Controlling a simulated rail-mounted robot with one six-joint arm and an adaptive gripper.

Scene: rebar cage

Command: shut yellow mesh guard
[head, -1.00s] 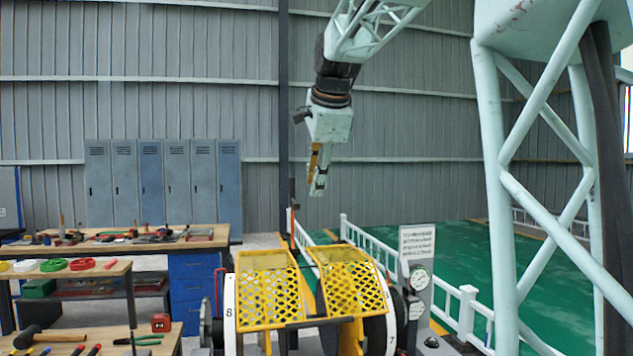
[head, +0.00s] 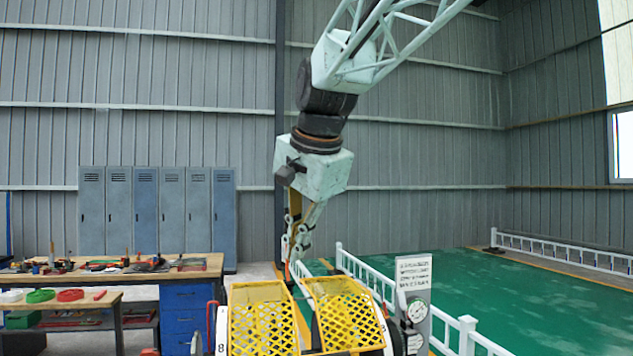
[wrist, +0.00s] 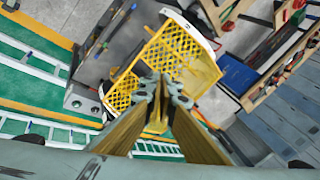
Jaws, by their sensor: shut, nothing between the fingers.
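The yellow mesh guard (head: 263,318) shows at the bottom centre of the head view as two mesh panels. A narrow gap separates the left panel from the right panel (head: 343,312). In the wrist view the mesh (wrist: 181,50) lies beyond my fingertips. My gripper (head: 298,266) points down above the guard, near the gap between the panels. In the wrist view my gripper (wrist: 161,90) has its fingertips together with nothing held. The fingers cover part of the guard there. I cannot tell whether they touch it.
A gauge panel (head: 414,303) stands right of the guard. White railings (head: 372,283) run behind it beside a green floor (head: 500,300). Workbenches with tools (head: 110,268) stand at the left, with blue-grey lockers (head: 158,215) behind.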

